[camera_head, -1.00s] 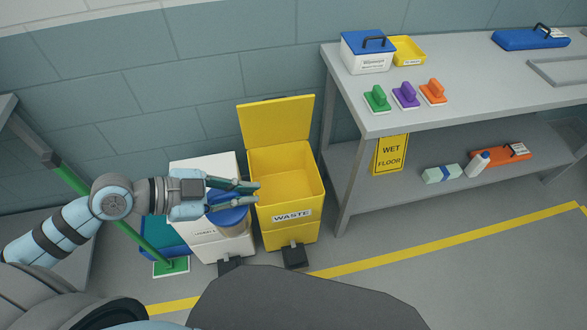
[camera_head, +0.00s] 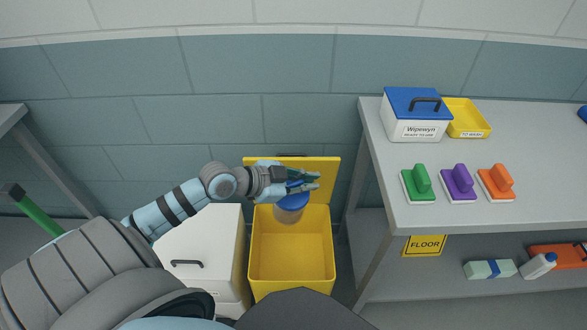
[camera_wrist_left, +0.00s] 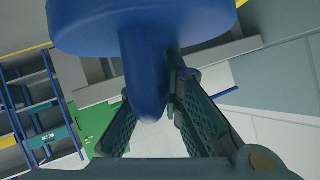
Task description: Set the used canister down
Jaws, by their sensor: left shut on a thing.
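The used canister (camera_head: 291,212) has a blue lid and a pale, see-through body. My left gripper (camera_head: 303,183) is shut on it at the top. In the left wrist view, the blue lid (camera_wrist_left: 90,25) fills the top, and a blue grip hangs between my left fingers (camera_wrist_left: 158,110). The canister hangs upright over the back part of an open yellow bin (camera_head: 246,250), in front of its raised lid. The bin looks empty inside. My right gripper is not in view.
A closed white bin (camera_head: 205,235) stands left of the yellow one. To the right, a grey bench (camera_head: 390,165) holds a blue-lidded box (camera_head: 418,115), a yellow tray (camera_head: 466,118) and green, purple and orange scrubbers. A green pole (camera_head: 40,212) leans at left.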

